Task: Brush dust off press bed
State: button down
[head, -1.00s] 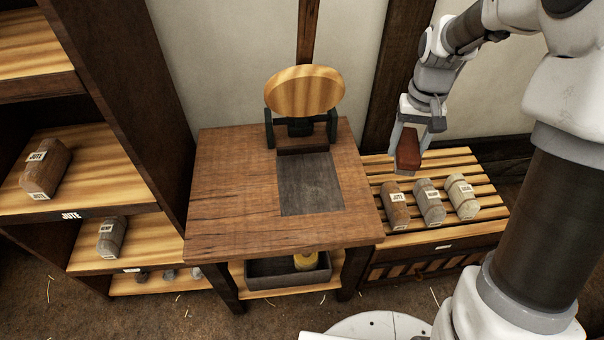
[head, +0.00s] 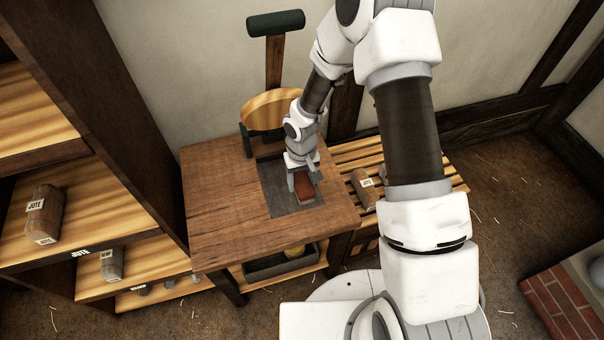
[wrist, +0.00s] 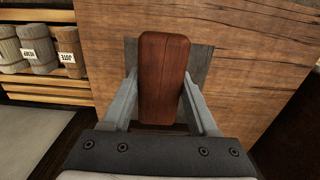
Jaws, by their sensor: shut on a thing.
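My gripper (head: 304,181) is shut on a reddish-brown wooden brush (head: 305,192), which also fills the middle of the wrist view (wrist: 163,78) between the two fingers. The brush is over the dark grey press bed (head: 281,206), set into the top of the wooden table. I cannot tell whether the brush touches the bed, as its underside is hidden. My gripper and arm hide part of the bed. In the wrist view, a grey strip of the bed (wrist: 200,62) shows beside the brush. Dust on the bed is too small to make out.
A round wooden plate (head: 268,110) stands tilted at the back of the table (head: 215,200). A slatted rack (head: 350,150) with labelled bundles (head: 363,187) stands to the right. Shelves (head: 70,215) stand at left. A dark tray (head: 280,266) sits under the table. The tabletop's left side is clear.

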jog(key=shift+f+b, duration=1.85)
jog(key=shift+f, duration=1.2)
jog(key=shift+f+b, duration=0.95)
jog(key=shift+f, duration=0.05)
